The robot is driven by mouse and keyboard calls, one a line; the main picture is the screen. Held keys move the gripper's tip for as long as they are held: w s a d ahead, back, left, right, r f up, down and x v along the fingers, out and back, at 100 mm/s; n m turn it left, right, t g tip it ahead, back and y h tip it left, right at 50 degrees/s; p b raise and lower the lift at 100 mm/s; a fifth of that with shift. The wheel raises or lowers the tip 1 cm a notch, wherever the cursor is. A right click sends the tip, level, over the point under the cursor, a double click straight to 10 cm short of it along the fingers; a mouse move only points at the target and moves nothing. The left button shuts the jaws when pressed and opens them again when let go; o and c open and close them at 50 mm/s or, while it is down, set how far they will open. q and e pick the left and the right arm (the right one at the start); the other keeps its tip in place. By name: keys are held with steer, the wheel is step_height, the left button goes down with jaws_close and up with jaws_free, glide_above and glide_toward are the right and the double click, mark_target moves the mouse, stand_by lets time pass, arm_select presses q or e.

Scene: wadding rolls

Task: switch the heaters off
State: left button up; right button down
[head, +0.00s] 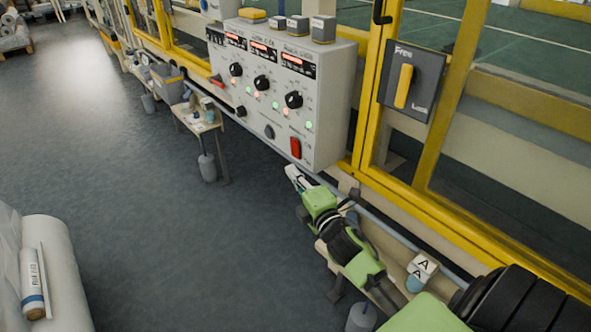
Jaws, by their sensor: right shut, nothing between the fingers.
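A pale grey control box (341,90) hangs on the yellow-framed guard, with red-lit displays along its top. Three black rotary knobs (262,82) sit below the displays, among small red and green lamps. A red rocker switch (295,147) is low on its right side, and a dark round knob (269,131) sits to its left. Which control belongs to the heaters is too small to read. My right gripper (291,172) is shut and empty, just below the box's lower right part, apart from the switch. My left gripper does not show.
A grey panel with a yellow handle (404,86), marked Free and Lock, is on the frame at right. A small table (203,124) with items stands left of the box. A white roll (58,270) lies at lower left. The dark floor between is clear.

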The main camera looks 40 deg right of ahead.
mark_target(294, 149)
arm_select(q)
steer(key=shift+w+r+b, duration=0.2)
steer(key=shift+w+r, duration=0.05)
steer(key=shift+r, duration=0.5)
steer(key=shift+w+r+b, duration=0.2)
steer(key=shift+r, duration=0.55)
arm_select(e)
steer(key=shift+w+d+r, duration=0.1)
steer(key=shift+w+d, duration=0.8)
steer(key=shift+w, duration=0.45)
steer(key=shift+w+d+r, duration=0.1)
steer(key=shift+w+d, duration=0.75)
steer(key=shift+w, duration=0.5)
steer(key=shift+w+d+r, duration=0.1)
steer(key=shift+w+d, duration=0.8)
steer(key=shift+w, duration=0.45)
steer(key=shift+d+r+m+p, duration=0.15)
steer(key=shift+d+m+p, duration=0.2)
steer(key=shift+p, duration=0.5)
steer(key=shift+a, duration=0.1)
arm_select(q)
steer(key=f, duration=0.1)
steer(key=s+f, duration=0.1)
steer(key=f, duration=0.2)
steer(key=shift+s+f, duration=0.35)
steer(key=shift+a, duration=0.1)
